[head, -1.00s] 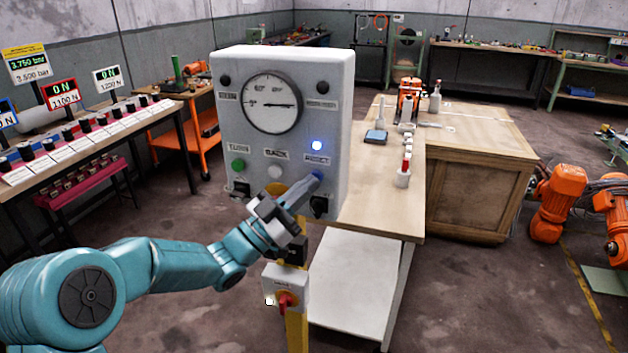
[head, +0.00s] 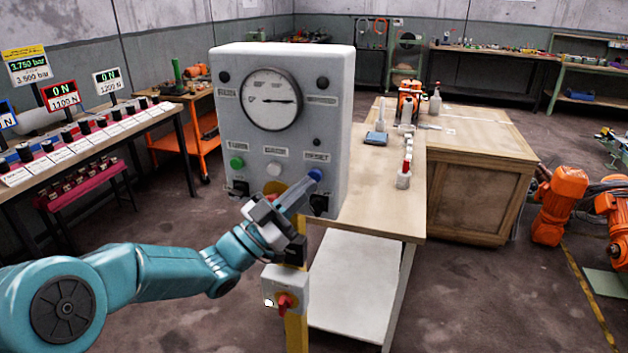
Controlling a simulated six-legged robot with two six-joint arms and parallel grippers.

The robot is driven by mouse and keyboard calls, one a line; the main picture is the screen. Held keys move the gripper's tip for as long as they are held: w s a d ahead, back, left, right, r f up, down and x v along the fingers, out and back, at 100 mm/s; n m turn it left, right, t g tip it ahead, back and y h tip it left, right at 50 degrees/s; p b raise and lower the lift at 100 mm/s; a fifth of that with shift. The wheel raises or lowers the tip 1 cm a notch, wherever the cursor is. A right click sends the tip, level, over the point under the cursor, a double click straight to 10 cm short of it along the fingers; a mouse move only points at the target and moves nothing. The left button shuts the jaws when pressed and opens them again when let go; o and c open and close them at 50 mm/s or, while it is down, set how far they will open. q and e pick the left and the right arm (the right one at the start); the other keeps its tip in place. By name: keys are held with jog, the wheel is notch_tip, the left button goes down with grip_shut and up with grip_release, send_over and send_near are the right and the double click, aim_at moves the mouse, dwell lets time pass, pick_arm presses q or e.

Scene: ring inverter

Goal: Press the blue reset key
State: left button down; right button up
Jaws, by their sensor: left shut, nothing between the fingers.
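The grey control box (head: 228,130) stands in the middle of the head view with a round dial (head: 271,99) on its face. The blue reset key (head: 316,173) is at the lower right of the face, under a label reading RESET. A small lamp (head: 317,142) above that label is dark. My left gripper (head: 308,182) is shut and empty. Its fingertips are at the blue key and seem to touch it, covering its lower left part. A green key (head: 237,163) and a white key (head: 274,170) are to the left. My right gripper is not in view.
A wooden bench (head: 385,215) with bottles and a small device stands close on the right.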

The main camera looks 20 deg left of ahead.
pick_arm(q)
jog(key=s+b, duration=0.3)
jog(key=s, duration=0.2)
jog(key=shift+a, duration=0.1)
dwell(0.3)
